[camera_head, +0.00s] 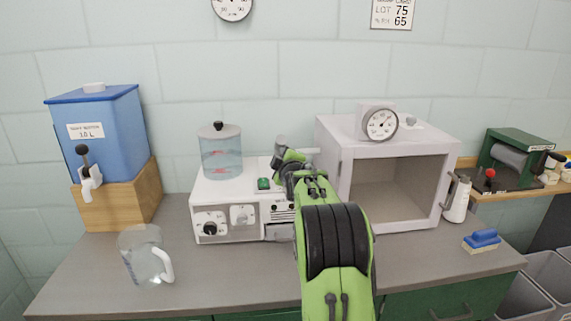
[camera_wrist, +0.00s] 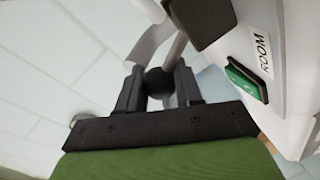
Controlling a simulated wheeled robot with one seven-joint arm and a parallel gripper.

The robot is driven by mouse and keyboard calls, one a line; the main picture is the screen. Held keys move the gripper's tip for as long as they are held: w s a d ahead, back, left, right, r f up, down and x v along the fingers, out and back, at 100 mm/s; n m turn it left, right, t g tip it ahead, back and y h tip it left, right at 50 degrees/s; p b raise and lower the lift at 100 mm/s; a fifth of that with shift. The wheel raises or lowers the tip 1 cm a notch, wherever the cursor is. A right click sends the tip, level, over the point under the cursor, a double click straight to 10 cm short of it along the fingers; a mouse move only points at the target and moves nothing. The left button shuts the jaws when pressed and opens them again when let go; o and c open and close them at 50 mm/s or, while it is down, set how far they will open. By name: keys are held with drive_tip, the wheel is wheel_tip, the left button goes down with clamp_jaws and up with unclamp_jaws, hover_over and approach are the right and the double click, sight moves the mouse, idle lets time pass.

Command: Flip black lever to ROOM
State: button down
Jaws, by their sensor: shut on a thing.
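The ROOM label (camera_wrist: 262,52) is on a white face at the right of the wrist view. A black ball knob (camera_wrist: 158,83) on a pale stem sits between the two fingers of my gripper (camera_wrist: 159,88), which is shut on it. The stem runs up and to the right from the knob. In the head view my gripper (camera_head: 283,158) is above the right part of the white machine (camera_head: 240,215), and my arm hides the lever there. The way the lever points relative to the label cannot be told clearly.
A green switch (camera_wrist: 246,80) is beside the label. A water jar (camera_head: 221,155) stands on the machine's left. An open white cabinet (camera_head: 330,160) stands close on the right. A glass pitcher (camera_head: 143,258) and a blue tank (camera_head: 105,125) are at left.

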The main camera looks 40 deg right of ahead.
drive_tip(key=shift+a+f, duration=0.1)
drive_tip(key=shift+f, duration=0.05)
idle(0.3)
drive_tip(key=c, duration=0.8)
unclamp_jaws()
drive_tip(key=v, duration=1.5)
drive_tip(key=shift+s+a, duration=0.2)
drive_tip(key=shift+s, duration=0.1)
